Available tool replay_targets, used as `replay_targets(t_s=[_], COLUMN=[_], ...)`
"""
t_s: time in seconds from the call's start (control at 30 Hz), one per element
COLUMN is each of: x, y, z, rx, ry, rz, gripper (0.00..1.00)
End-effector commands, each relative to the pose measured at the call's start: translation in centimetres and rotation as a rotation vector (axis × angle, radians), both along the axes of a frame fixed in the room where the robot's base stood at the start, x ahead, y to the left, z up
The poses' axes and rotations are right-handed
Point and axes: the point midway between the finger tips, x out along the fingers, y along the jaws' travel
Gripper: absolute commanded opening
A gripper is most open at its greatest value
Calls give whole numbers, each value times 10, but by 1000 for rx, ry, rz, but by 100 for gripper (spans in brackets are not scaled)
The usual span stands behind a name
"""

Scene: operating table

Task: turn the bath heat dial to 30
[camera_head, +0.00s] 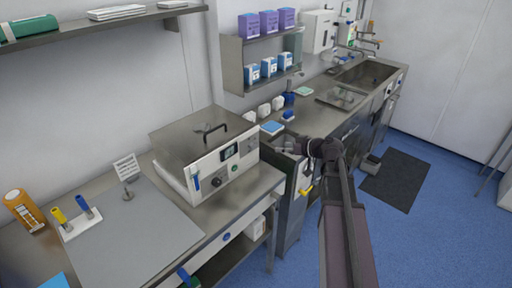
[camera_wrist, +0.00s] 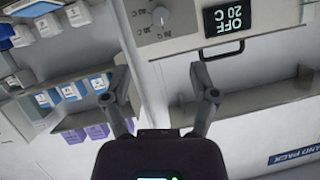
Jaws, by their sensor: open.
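The bath is a steel box (camera_head: 190,133) with a handled lid and a pale front panel, on the bench left of centre in the head view. Its round dial shows at the top of the wrist view (camera_wrist: 160,16), with small marks around it. Beside the dial is a dark display (camera_wrist: 227,19) reading OFF and 20 C. My gripper (camera_head: 281,145) is right of the bath's front in the head view, apart from it. In the wrist view my gripper (camera_wrist: 158,72) has its fingers wide apart with nothing between them. The dial's exact setting is too small to read.
Wall shelves (camera_head: 262,83) with several boxes hang behind. A grey mat (camera_head: 140,225) lies left of the bath, and an orange bottle (camera_head: 22,208) stands at the far left. A sink (camera_head: 368,73) is at the back right. Blue floor is open in front.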

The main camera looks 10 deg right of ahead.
Motion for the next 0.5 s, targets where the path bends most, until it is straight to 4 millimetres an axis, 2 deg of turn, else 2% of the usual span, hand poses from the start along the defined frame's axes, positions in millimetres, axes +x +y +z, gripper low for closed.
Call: replay_targets(t_s=[0.27,0.5], x=[11,32], y=[10,29], z=[-8,-21], rx=[0,-1], ry=[2,2], rz=[2,1], gripper=[76,76])
